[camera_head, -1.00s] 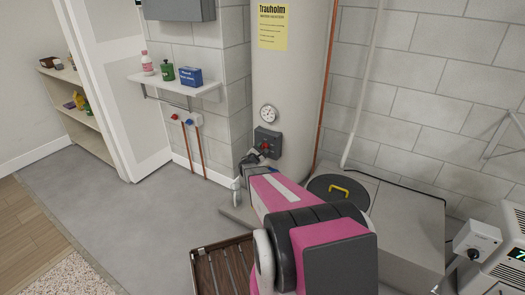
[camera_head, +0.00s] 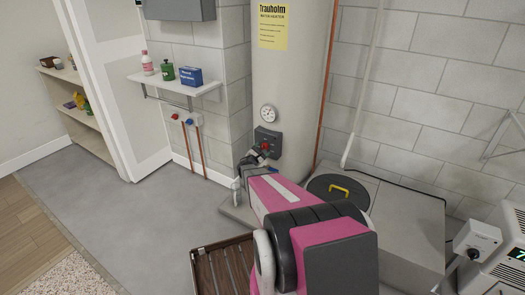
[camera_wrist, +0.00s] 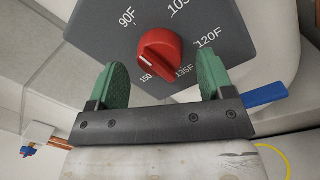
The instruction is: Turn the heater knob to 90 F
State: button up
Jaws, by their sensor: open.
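The heater knob (camera_wrist: 160,55) is red and sits on a dark grey control box (camera_wrist: 90,40) with printed marks 90F, 105, 120F, 135F and 150. A short white line shows on the knob's left side; the 90F mark is at the upper left and 150 just below the knob. In the head view the knob (camera_head: 265,147) is on the box low on the tall water heater (camera_head: 285,85). My gripper (camera_wrist: 163,72) is open and empty, its green fingers apart on the left and right of the knob's lower part. No contact with the knob shows.
A grey cabinet (camera_head: 395,225) and a dark lid with a yellow handle (camera_head: 340,189) stand right of the heater. A copper pipe (camera_head: 326,90) runs along the heater's right side. A wall shelf (camera_head: 175,84) holds bottles and a blue box. The floor at left is clear.

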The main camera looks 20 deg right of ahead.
jog(key=v, duration=0.9)
jog(key=shift+s, duration=0.25)
jog(key=shift+a, duration=0.1)
